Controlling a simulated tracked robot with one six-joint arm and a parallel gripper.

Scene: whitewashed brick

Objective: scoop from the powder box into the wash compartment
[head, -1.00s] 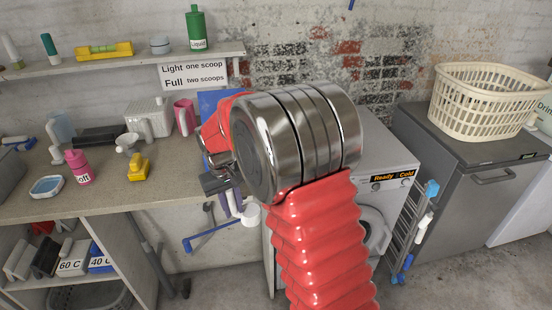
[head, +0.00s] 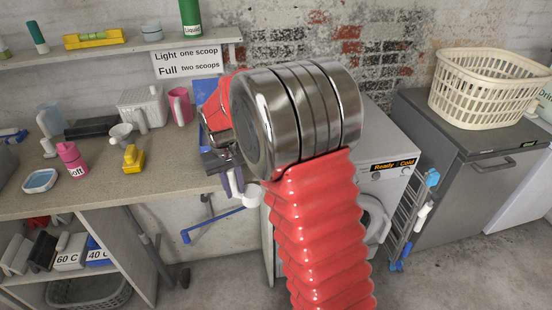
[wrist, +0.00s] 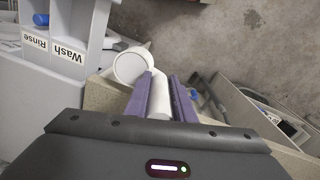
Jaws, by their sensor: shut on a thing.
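My gripper (wrist: 160,98) is shut on the handle of a white scoop (wrist: 131,66), its purple fingers on either side. In the wrist view the scoop's round cup is beyond the fingertips, right of the drawer front with the "Wash" label (wrist: 68,53) and "Rinse" label. I cannot tell whether the cup holds powder. The wash compartment (wrist: 80,18) lies behind its label, partly cut off by the frame. In the head view my gripper (head: 232,182) is left of the washing machine (head: 380,137), largely behind my arm. I cannot make out the powder box for sure.
A worktop (head: 110,196) at left carries a pink bottle (head: 72,160), a yellow object (head: 133,158) and a ribbed white container (head: 140,105). A sign (head: 188,62) says light one scoop, full two scoops. A basket (head: 490,90) stands at right above a grey cabinet.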

